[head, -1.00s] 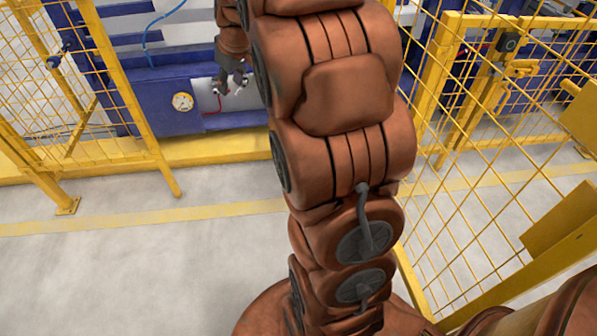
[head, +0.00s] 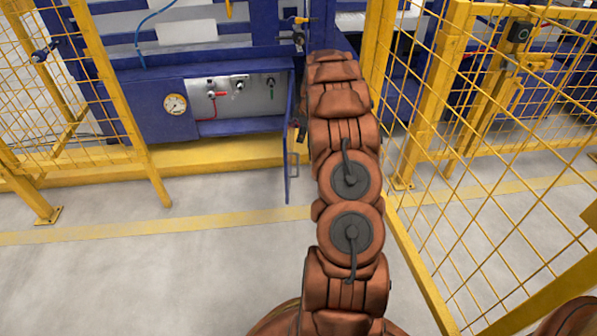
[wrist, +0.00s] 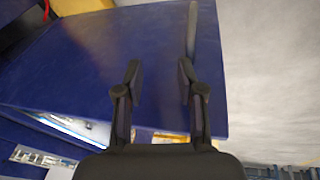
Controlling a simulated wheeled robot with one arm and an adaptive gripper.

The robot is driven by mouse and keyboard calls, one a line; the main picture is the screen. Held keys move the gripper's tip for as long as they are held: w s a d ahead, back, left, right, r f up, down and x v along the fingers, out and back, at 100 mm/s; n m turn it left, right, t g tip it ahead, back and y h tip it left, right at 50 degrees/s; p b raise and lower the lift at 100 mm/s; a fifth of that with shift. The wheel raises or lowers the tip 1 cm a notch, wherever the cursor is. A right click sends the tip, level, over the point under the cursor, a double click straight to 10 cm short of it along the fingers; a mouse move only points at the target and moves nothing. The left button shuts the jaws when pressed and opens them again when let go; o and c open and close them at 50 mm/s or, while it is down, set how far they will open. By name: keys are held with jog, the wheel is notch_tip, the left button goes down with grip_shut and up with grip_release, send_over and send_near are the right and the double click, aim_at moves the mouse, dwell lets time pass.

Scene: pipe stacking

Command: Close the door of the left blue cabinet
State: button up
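The left blue cabinet (head: 150,125) stands at the back left in the head view, with its lit compartment (head: 235,95) open. Its blue door (head: 288,165) stands open, swung out toward me at the compartment's right side and seen nearly edge-on. A pale handle (head: 293,163) shows on it. My gripper is mostly hidden behind my arm in the head view; a dark part of it shows at the door's right side. In the wrist view my gripper (wrist: 160,70) is open and empty, its fingers apart in front of a broad blue panel (wrist: 85,60), apparently the door. Contact cannot be told.
Inside the compartment are red, grey and green fittings, with a round gauge (head: 174,104) on the front to its left. Yellow mesh fences stand at left (head: 110,90) and right (head: 440,90). The grey floor (head: 200,275) before the cabinet is clear.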

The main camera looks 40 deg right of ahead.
notch_tip(320, 180, down, 6)
jog(key=s+r+y+p, duration=0.1)
jog(key=s+y, duration=0.1)
jog(key=s, duration=0.1)
jog(key=m+b, duration=0.1)
jog(key=b, duration=0.1)
send_over(298, 174)
jog(key=shift+y, duration=0.3)
jog(key=f, duration=0.7)
jog(key=shift+d+f, duration=0.3)
jog(key=shift+d, duration=0.05)
jog(key=shift+w+a+f, duration=0.15)
jog(key=shift+w+f, duration=0.1)
jog(key=shift+f, duration=0.3)
grip_shut()
